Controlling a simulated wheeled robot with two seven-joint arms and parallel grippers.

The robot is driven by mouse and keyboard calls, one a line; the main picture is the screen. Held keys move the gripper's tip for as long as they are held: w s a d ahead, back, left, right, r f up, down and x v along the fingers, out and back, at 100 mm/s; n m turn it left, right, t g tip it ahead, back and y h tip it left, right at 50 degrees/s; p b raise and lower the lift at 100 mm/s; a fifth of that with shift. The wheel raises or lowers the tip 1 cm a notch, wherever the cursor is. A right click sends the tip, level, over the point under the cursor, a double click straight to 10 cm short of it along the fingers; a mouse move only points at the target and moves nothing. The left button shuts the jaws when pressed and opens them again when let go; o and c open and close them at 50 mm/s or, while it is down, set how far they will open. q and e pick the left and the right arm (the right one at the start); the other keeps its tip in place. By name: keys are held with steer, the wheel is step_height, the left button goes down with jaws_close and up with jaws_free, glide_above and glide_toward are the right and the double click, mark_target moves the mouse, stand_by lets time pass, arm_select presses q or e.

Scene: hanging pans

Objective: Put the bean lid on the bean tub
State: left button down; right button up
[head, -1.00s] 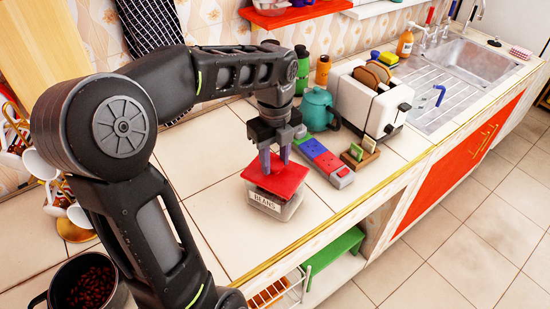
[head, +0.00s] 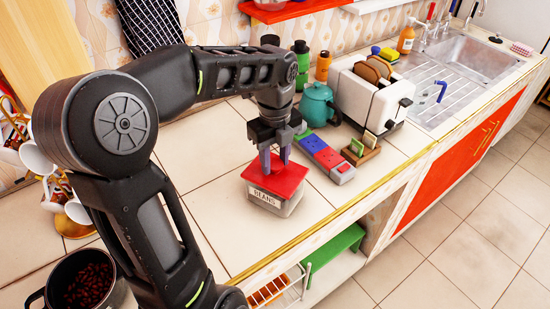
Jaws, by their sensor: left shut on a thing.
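The bean tub (head: 272,204) is a clear box with a "BEANS" label, standing on the tiled counter. The red bean lid (head: 276,183) lies over the top of the tub. From here it looks nearly level and close against the rim; I cannot tell whether it is fully seated. My left gripper (head: 274,166) points down from above and is shut on the lid's upper middle, where the fingers hide the grip. My right gripper is not in view.
Right of the tub lies a red, blue and grey block row (head: 325,157). Behind are a teal teapot (head: 317,105) and a white toaster (head: 366,98). A pot of beans (head: 88,285) is at lower left. Bare counter (head: 215,205) lies left of the tub.

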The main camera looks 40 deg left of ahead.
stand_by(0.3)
arm_select(q)
steer(key=c, duration=0.8)
jaws_free()
steer(key=shift+c, duration=0.2)
step_height(320, 180, up, 8)
steer(key=shift+f+b, duration=0.1)
steer(key=shift+b, duration=0.2)
step_height(320, 180, up, 6)
steer(key=p, duration=0.6)
